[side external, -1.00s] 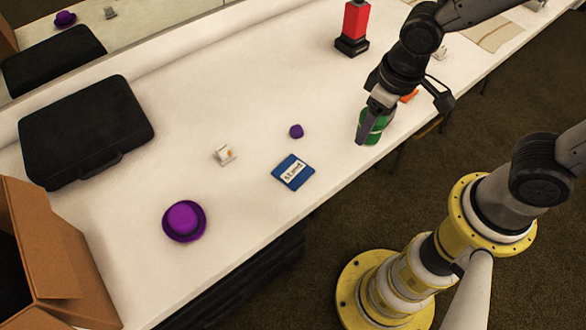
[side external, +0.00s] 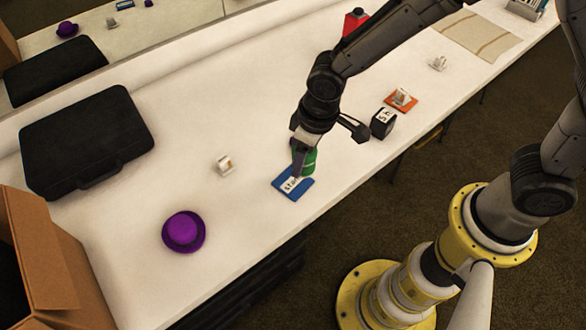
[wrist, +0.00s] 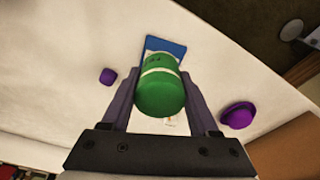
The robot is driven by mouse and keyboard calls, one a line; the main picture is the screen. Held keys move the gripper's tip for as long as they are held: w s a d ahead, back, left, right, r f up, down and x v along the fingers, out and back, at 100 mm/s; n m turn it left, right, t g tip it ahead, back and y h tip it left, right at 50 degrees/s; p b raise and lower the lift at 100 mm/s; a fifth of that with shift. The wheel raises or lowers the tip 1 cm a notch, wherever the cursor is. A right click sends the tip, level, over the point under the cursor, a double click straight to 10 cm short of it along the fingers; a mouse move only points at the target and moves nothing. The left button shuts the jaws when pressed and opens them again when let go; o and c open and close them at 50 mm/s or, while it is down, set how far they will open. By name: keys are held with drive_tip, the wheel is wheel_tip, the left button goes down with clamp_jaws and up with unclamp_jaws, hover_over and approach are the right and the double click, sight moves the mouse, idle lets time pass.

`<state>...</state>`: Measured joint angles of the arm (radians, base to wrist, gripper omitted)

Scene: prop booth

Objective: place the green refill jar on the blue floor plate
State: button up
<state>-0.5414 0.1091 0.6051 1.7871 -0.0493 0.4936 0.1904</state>
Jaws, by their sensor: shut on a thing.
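The green refill jar (side external: 309,162) is between the fingers of my gripper (side external: 300,163), which is shut on it. In the wrist view the jar (wrist: 160,92) shows a pale band, with a finger on either side. The blue floor plate (side external: 293,194) lies flat on the white table with a white label marked "stand". In the wrist view the plate (wrist: 163,44) shows behind the jar and is partly covered by it. The jar is over or at the upper right edge of the plate; I cannot tell whether it touches.
A purple hat (side external: 184,231) lies to the left, and a small white item (side external: 224,164) is nearer the plate. A small purple object (wrist: 108,77) lies beside the plate. A black block (side external: 384,122) and an orange plate (side external: 400,101) are to the right. A black case (side external: 85,135) is far left.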

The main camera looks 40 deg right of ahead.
drive_tip(key=w+f, duration=0.1)
drive_tip(key=w+a+f, duration=0.1)
drive_tip(key=f, duration=0.1)
drive_tip(key=shift+w+a+f, duration=0.15)
drive_tip(key=shift+f, duration=1.35)
drive_tip(key=shift+f, duration=0.15)
drive_tip(key=o, duration=1.4)
drive_tip(key=shift+o, duration=0.2)
